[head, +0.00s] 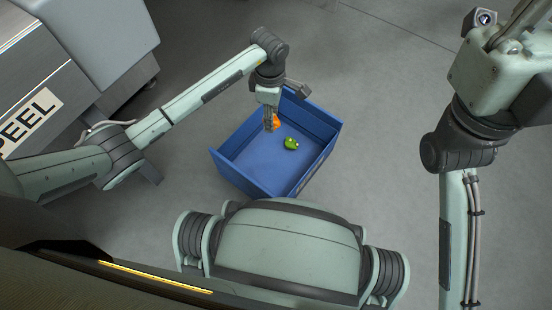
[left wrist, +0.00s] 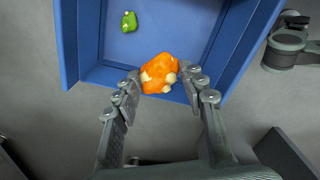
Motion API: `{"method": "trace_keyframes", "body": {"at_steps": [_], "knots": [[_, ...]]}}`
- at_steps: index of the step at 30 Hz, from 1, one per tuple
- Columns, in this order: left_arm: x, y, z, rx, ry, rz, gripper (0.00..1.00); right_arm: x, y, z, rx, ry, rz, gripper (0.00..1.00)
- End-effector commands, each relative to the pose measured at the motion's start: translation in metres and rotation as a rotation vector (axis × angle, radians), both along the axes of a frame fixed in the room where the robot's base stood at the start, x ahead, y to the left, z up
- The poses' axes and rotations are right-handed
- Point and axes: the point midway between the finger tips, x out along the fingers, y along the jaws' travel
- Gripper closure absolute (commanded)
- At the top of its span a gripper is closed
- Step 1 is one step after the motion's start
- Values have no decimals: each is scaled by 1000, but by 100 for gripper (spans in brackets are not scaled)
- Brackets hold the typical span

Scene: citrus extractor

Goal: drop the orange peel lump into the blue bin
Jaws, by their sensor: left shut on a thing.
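The orange peel lump (left wrist: 160,74), orange with pale patches, is between the fingers of my left gripper (left wrist: 158,84) in the left wrist view. My left gripper is shut on it. In the head view the lump (head: 276,122) shows partly behind the left gripper (head: 270,124). The blue bin (head: 228,168) stands open on the floor, and the gripper and lump appear over its opening near the back. The bin's wall also shows in the left wrist view (left wrist: 84,40). My right gripper is outside both views.
A green lump (head: 291,143) lies on the bin's floor; it also shows in the left wrist view (left wrist: 129,21). A grey machine marked PEEL (head: 60,75) stands at the upper left. The grey floor right of the bin is clear.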

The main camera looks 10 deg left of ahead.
Motion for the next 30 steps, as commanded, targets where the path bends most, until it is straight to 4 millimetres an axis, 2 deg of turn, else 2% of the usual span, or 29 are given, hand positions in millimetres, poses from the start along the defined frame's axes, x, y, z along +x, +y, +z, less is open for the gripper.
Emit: {"method": "trace_keyframes", "body": {"at_steps": [11, 12, 17, 26, 30], "knots": [[0, 0, -4, 0, -1, 0, 86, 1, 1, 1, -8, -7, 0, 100], [0, 0, -4, 0, -1, 0, 55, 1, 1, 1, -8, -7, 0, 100], [0, 0, -4, 0, -1, 0, 35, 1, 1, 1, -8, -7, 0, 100], [1, 0, -3, 0, -1, 0, 35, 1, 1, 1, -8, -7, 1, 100], [2, 0, 9, -1, -5, -2, 35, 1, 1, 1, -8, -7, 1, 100]]}}
